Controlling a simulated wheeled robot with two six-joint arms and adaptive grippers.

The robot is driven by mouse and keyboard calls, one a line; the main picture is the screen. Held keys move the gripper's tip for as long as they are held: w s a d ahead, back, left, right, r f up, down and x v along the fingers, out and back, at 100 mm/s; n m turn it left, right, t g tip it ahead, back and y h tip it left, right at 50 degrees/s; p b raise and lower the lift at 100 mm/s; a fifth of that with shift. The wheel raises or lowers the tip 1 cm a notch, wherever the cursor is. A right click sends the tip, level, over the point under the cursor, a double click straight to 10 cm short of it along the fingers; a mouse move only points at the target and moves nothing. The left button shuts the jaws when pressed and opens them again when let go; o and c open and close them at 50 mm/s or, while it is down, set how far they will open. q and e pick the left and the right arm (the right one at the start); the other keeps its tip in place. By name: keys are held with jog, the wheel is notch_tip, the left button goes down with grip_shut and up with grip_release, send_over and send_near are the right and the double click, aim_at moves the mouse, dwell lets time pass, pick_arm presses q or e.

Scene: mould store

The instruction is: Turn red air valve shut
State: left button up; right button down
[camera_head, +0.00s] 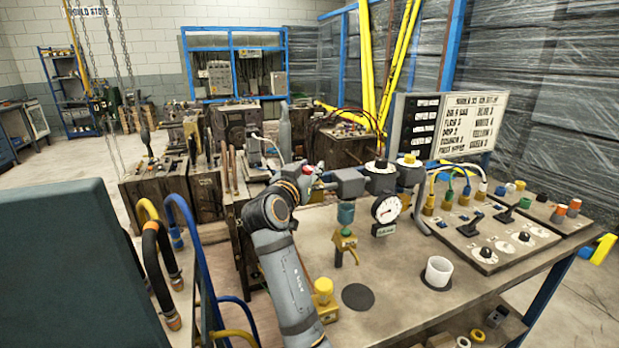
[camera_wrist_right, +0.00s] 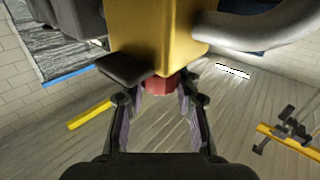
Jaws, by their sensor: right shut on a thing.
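The red air valve (camera_wrist_right: 158,83) shows in the wrist view as a small red part under a yellow block (camera_wrist_right: 155,35). My right gripper (camera_wrist_right: 158,92) has one dark finger on each side of it and is shut on it. In the head view my right arm reaches over the bench, and its gripper (camera_head: 303,173) is small and partly hidden by the wrist. A speck of red (camera_head: 307,169) shows there beside the grey pipe fitting. The angle of the valve's handle cannot be told. My left gripper is not in view.
A control panel (camera_head: 490,235) lies farther right. Hoses (camera_head: 185,225) stand at left. Heavy moulds (camera_head: 155,185) stand behind. The bench's front middle is fairly clear.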

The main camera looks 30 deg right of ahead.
aim_at(309, 168)
jog(key=shift+m+g+h+b, duration=0.4)
jog(key=shift+m+g, duration=0.1)
jog(key=shift+g, duration=0.2)
jog(key=c, duration=1)
grip_release()
notch_tip(309, 168, up, 10)
jog(key=shift+r, duration=0.1)
